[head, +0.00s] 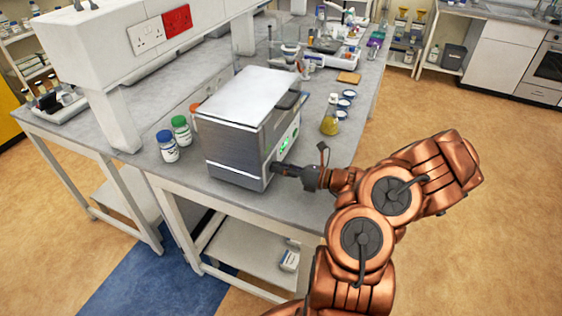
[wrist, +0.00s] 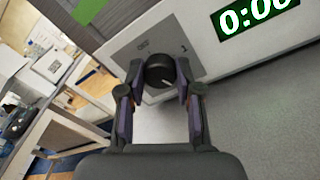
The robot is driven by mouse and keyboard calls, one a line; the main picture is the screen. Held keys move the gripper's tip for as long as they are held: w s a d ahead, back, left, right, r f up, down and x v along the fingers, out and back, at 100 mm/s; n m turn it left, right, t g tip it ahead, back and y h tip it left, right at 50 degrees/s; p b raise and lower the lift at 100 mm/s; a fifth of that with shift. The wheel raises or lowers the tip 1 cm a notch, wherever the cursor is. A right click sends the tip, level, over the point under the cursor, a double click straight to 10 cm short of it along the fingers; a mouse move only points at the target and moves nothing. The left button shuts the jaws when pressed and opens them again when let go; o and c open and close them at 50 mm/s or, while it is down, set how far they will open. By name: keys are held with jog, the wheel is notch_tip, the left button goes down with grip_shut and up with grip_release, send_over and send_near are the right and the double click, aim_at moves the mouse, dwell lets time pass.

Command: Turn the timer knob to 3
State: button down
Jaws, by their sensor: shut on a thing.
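The black timer knob (wrist: 160,72) sits on the light front panel of a grey box-shaped machine (head: 232,148) on the bench. My gripper (wrist: 158,98) is shut around the knob, with one finger on each side of it in the wrist view. A white pointer line shows on the knob's face, toward its lower right. A small mark is printed on the panel up and right of the knob. A green display (wrist: 254,14) reads 0:00, partly cut off at the top edge. In the head view my gripper (head: 277,169) reaches the machine's front, and the knob is hidden there.
Two capped bottles, one blue-capped (head: 167,146) and one green-capped (head: 181,130), stand left of the machine. A flask with yellow liquid (head: 330,122) and several small dishes stand on the bench behind my gripper. The bench top (head: 310,205) is clear beside my wrist.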

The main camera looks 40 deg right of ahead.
jog(key=shift+m+p, duration=0.35)
jog(key=shift+m, duration=0.05)
jog(key=c, duration=0.8)
grip_release()
jog(key=shift+s, duration=0.1)
jog(key=v, duration=1.2)
jog(key=shift+f, duration=0.15)
